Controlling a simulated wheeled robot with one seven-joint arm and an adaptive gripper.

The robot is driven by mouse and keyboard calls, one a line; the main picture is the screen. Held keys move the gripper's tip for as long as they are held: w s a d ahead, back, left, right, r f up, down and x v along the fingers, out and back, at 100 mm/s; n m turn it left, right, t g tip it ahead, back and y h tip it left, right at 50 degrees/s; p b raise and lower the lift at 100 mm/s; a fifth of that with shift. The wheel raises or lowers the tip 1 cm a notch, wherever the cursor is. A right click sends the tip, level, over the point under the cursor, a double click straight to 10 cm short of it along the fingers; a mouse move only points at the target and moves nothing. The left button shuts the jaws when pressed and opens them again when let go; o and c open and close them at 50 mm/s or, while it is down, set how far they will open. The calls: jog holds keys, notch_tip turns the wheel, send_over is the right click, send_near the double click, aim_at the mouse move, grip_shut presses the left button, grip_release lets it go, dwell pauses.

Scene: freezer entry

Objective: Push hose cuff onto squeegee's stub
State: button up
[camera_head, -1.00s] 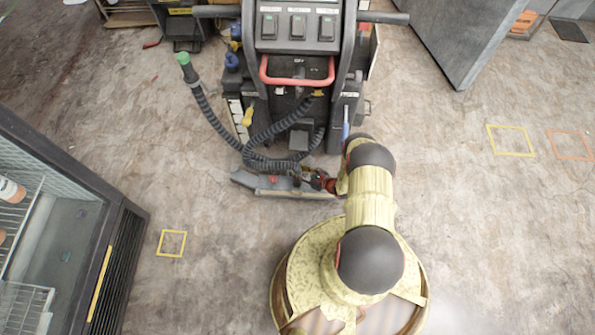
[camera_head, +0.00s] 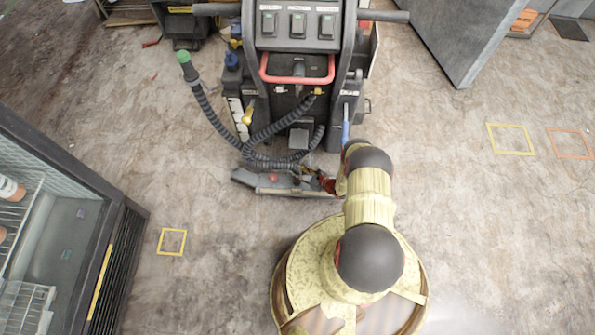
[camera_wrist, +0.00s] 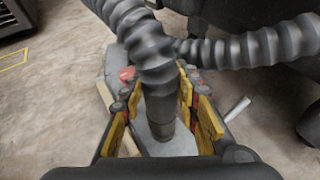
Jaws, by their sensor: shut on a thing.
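The squeegee (camera_head: 262,183) is a long grey bar lying on the floor in front of the cleaning machine, with a red knob on it. In the wrist view its grey body (camera_wrist: 178,147) lies under my gripper. The dark ribbed hose (camera_wrist: 140,40) comes down from the top of the wrist view and ends in a smooth dark cuff (camera_wrist: 160,112). My gripper (camera_wrist: 168,125) is shut on the cuff, with yellow-padded fingers on either side. The cuff's lower end is over the squeegee body. The stub is hidden, so I cannot tell whether the cuff is around it.
The machine (camera_head: 298,65) with a red handle stands just behind the squeegee. A second ribbed hose (camera_head: 205,105) with a green end rises at its left. A glass-fronted cabinet (camera_head: 110,225) stands at left. The floor at right is mostly clear.

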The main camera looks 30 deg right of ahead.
jog(key=shift+f, duration=1.45)
jog(key=o, duration=1.1)
jog(key=shift+o, duration=0.8)
jog(key=shift+s, duration=0.1)
jog(key=v, duration=1.1)
jog(key=shift+s+d, duration=0.2)
jog(key=shift+s, duration=0.1)
jog(key=shift+r, duration=0.1)
